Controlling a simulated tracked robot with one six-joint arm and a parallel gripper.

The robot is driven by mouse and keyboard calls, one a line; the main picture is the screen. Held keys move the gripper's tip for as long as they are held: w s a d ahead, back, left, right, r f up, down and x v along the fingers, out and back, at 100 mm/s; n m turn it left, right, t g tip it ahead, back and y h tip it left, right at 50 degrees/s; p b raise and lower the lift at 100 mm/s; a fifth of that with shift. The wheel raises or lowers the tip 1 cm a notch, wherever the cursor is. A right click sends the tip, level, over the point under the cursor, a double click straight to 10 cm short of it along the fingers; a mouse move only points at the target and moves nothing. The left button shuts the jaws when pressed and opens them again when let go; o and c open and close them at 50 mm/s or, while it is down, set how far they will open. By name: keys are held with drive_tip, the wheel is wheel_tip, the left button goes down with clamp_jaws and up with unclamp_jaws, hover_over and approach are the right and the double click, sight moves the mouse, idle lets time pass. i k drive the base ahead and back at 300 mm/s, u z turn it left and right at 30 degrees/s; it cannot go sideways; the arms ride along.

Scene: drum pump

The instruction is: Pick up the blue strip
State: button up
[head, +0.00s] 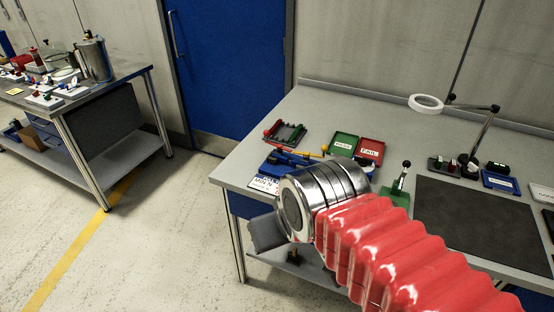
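A blue item (277,167) lies near the left edge of the right-hand workbench, partly hidden behind my metal wrist; I cannot tell whether it is the blue strip. My arm, with its red ribbed sleeve and shiny metal wrist, reaches in from the lower right. My gripper (266,232) shows only as a grey part below and left of the wrist, in front of the bench's near left corner. Its fingers cannot be made out, nor whether they hold anything.
The workbench (335,105) also holds a dark rack (285,133), a green tray (344,144), a red tray (370,150), a black mat (480,225) and a ring lamp (426,102). A cluttered second bench (139,71) stands left. Open floor lies between them.

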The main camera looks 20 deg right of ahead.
sight(286, 159)
drive_tip(key=z, duration=0.1)
drive_tip(key=i, duration=1)
drive_tip(key=u, duration=0.1)
